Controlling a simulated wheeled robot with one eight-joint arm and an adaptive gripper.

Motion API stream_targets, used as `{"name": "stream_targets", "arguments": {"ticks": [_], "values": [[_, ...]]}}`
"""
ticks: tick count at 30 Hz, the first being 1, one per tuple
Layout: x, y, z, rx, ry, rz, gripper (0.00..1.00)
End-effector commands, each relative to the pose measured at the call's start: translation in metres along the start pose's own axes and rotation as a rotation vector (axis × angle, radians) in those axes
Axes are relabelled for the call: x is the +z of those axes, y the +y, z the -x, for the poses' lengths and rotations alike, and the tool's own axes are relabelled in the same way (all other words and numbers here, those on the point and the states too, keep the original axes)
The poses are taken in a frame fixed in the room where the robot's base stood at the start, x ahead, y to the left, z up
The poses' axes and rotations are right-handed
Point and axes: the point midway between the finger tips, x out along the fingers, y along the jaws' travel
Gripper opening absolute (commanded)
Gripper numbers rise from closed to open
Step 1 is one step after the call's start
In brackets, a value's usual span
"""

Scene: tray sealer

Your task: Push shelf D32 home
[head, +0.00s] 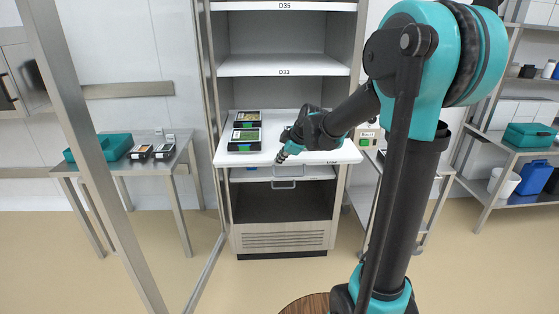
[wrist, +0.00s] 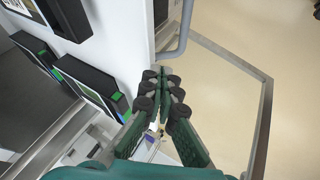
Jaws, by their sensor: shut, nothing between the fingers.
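A white shelf (head: 312,156) is slid out from the cabinet at waist height; I take it as shelf D32, though its own label is not readable. Two black trays with green marks, a rear one (head: 247,119) and a front one (head: 245,140), stand on its left part. My gripper (head: 281,157) is over the shelf near its front edge, right of the front tray. In the wrist view my gripper (wrist: 165,88) has its fingers together with nothing between them, beside a white panel. I cannot tell whether the fingertips touch the shelf.
A grey handle (head: 284,184) sits just below the slid-out shelf. Shelves D33 (head: 284,65) and D35 above look empty. A steel table (head: 131,166) stands left and a steel rack (head: 513,148) right. A metal frame post (head: 92,150) crosses the left foreground.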

Motion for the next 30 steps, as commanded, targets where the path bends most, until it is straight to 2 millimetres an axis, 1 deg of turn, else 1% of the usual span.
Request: {"name": "stream_targets", "arguments": {"ticks": [5, 8, 11, 30], "values": [[0.0, 0.011, -0.006, 0.0, 0.0, -0.001, 0.0], [0.0, 0.024, -0.013, 0.001, 0.0, -0.001, 0.0], [0.0, 0.043, -0.022, 0.001, 0.0, -0.001, 0.0], [0.0, 0.196, -0.105, 0.001, 0.0, 0.0, 0.0]]}}
